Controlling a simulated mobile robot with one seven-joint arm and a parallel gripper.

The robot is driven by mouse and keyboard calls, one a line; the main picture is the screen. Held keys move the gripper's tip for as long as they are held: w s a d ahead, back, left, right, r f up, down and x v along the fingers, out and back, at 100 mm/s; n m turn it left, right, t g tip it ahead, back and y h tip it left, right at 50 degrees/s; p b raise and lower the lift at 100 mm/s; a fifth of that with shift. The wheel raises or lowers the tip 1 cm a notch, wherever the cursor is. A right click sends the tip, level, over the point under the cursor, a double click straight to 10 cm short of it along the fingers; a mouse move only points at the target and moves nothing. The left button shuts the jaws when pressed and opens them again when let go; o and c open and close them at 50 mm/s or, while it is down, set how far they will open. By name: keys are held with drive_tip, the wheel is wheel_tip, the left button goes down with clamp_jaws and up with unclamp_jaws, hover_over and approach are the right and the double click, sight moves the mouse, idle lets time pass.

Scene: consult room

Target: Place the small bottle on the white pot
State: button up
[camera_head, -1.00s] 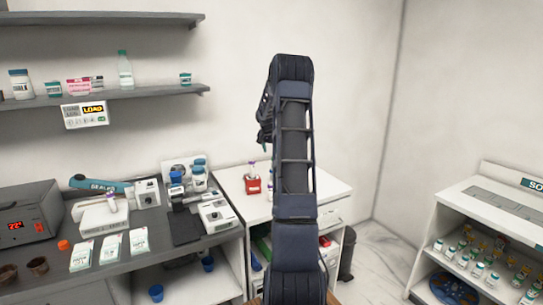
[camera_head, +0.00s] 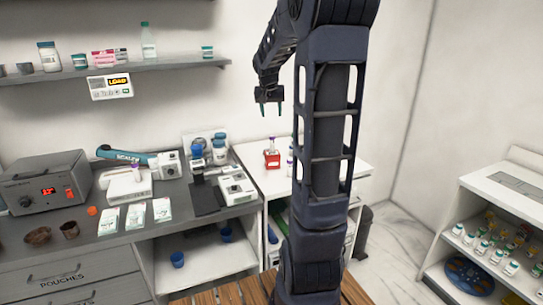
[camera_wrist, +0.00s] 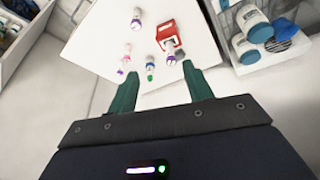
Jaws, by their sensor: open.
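My gripper (camera_head: 269,110) is open and empty, pointing down above the white cabinet top (camera_head: 258,183). In the wrist view, my spread fingers (camera_wrist: 160,72) frame several small bottles on that top. One small bottle (camera_wrist: 150,64) has a green end, another (camera_wrist: 125,62) shows purple, and one (camera_wrist: 137,16) stands farther off. I cannot tell which small bottle the task means. White jars with blue lids (camera_wrist: 243,48) stand right of the cabinet top in the wrist view; whether one is the white pot is unclear.
A wall shelf (camera_head: 120,73) with jars hangs above. A low shelf unit (camera_head: 505,195) with many bottles stands at right. My arm hides part of the cabinet top.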

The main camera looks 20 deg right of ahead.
drive_tip(key=s+a+f+n+y, duration=0.1)
drive_tip(key=s+a, duration=0.3)
drive_tip(key=s, duration=0.6)
drive_tip(key=s+a+f+n, duration=0.1)
drive_tip(key=s+a, duration=0.3)
drive_tip(key=s, duration=0.6)
drive_tip(key=s+a+f+n+y, duration=0.1)
drive_tip(key=s+a+n, duration=0.2)
drive_tip(key=s, duration=0.7)
drive_tip(key=shift+s+a+f+t+y, duration=0.2)
drive_tip(key=shift+a+t+y, duration=0.15)
drive_tip(key=shift+a, duration=0.5)
